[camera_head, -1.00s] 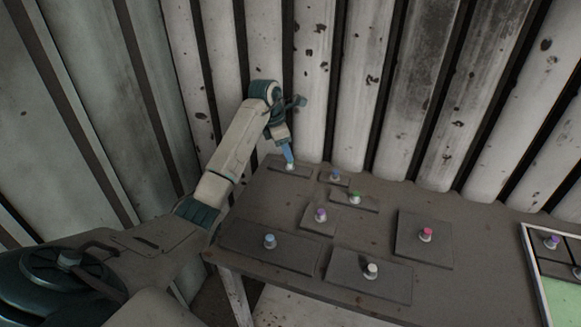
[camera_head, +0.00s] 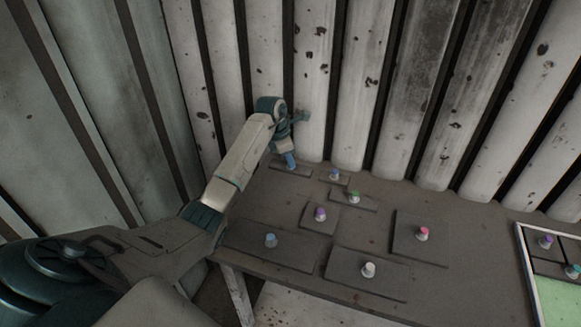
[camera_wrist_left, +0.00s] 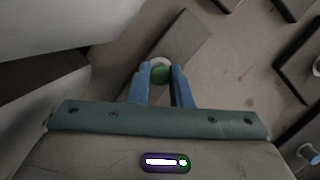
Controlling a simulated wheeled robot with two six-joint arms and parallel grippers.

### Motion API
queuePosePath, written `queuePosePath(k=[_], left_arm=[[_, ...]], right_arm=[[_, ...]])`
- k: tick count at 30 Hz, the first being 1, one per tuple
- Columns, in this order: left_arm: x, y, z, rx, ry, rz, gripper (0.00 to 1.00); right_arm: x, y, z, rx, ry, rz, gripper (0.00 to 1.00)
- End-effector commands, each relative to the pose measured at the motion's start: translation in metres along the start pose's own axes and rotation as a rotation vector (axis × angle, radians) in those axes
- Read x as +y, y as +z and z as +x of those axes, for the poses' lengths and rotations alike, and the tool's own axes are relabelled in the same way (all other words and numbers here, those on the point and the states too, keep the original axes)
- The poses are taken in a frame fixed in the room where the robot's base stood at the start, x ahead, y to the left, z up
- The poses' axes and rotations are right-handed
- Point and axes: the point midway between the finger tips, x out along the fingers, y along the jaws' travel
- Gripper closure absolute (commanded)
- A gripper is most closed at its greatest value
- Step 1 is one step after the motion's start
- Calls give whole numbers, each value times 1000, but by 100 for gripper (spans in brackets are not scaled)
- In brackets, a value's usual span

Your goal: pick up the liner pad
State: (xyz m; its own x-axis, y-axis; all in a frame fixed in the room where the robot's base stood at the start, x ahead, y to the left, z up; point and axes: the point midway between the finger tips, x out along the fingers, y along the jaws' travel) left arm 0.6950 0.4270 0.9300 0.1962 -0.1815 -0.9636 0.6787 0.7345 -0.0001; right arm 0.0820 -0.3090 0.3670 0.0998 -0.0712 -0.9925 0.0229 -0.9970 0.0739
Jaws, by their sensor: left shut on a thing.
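The liner pad (camera_head: 304,173) appears to be the narrow flat grey plate at the back left of the table, near the wall; several similar plates lie around it. My left gripper (camera_head: 291,166) is over it, with its blue fingers pointing down. In the left wrist view, the fingers (camera_wrist_left: 160,84) are shut on the pad's round knob (camera_wrist_left: 159,72), which has a green top and a pale rim. The pad (camera_wrist_left: 185,40) stretches up and right beyond the fingertips. I cannot tell whether it is off the table. My right gripper is not in view.
Other grey plates with coloured knobs lie close by, such as one with a blue knob (camera_head: 334,175) and one with a green knob (camera_head: 353,197). A light-rimmed tray (camera_head: 526,262) with a green floor is at the right. The corrugated wall (camera_head: 345,100) stands behind.

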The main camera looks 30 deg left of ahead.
Motion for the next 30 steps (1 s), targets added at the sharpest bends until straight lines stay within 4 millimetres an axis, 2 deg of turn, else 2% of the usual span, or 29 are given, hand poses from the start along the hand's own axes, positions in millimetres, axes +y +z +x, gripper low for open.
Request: queuePosePath(k=[7, 12, 22, 27, 30], left_arm=[[0, 0, -1, 0, 1, 0, 100], [-3, 0, -8, -1, 3, 2, 100], [-2, 17, -68, -3, 5, 2, 100], [-28, -1, -69, 2, 2, 2, 100], [-48, -14, -76, 3, 3, 2, 100]], right_arm=[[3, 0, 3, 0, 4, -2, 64], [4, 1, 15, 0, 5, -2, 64], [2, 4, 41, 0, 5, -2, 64], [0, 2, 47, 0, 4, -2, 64], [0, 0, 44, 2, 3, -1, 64]])
